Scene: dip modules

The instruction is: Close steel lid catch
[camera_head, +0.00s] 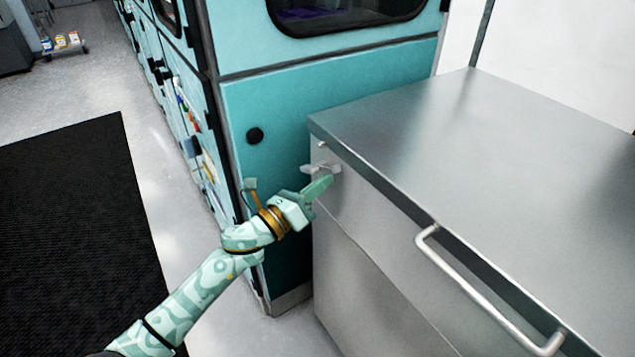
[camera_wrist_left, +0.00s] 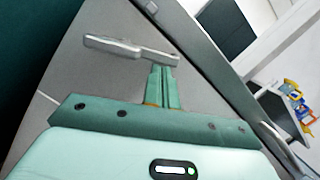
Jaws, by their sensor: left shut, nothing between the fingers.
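The steel lid catch (camera_head: 318,168) is a small grey lever on the front face of a steel chest, just below the left front corner of its lid (camera_head: 450,130). In the left wrist view the catch (camera_wrist_left: 122,48) shows as a flat lever reaching left from a round pivot. My left gripper (camera_head: 327,182) is shut and empty, its fingertips right at the catch. In the left wrist view the closed fingers (camera_wrist_left: 162,72) end just below the lever's pivot end. I cannot tell whether they touch it. My right gripper is in neither view.
A long bar handle (camera_head: 485,290) sticks out from the lid's front edge on the right. A teal cabinet (camera_head: 285,120) with a round black knob (camera_head: 255,135) stands close behind and left of the chest. The floor with a black mat (camera_head: 75,230) is open on the left.

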